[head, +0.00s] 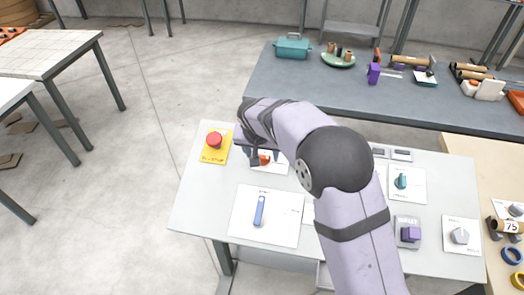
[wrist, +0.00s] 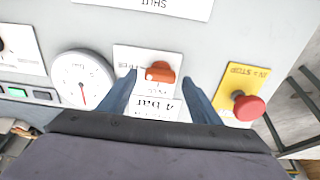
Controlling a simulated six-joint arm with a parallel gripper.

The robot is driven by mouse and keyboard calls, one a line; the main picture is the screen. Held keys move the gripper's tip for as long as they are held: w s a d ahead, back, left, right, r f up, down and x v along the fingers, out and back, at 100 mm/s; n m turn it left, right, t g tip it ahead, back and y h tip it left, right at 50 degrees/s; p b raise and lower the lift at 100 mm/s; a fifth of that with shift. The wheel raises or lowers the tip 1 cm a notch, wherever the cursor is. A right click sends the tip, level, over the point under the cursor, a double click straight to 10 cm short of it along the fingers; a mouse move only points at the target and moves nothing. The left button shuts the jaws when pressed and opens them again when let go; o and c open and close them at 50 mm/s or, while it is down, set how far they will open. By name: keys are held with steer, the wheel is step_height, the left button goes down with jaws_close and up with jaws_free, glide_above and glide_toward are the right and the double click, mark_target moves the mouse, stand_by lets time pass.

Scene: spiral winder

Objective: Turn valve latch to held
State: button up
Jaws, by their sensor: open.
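A small orange turning knob (wrist: 160,72) sits on a white labelled plate (wrist: 125,58) on the grey panel. In the head view the orange knob (head: 265,160) shows partly, close under my gripper (head: 262,151). In the wrist view my gripper (wrist: 158,84) is open, its two blue-grey fingers on either side of the knob in the picture, with nothing held. I cannot tell whether they touch it or how high they are. The plate's small print is unreadable, so the frames do not confirm that this knob is the valve latch.
A red stop button (wrist: 249,107) on a yellow plate stands beside the knob. A round gauge (wrist: 82,78) is on the other side, and a "4 bar" card (wrist: 155,107) lies by the knob. A blue lever (head: 259,211) and a purple switch (head: 410,234) are on the same panel.

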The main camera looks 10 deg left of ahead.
steer(key=shift+w+f, duration=0.15)
steer(key=shift+f, duration=0.1)
steer(key=c, duration=1.1)
steer(key=shift+o, duration=0.3)
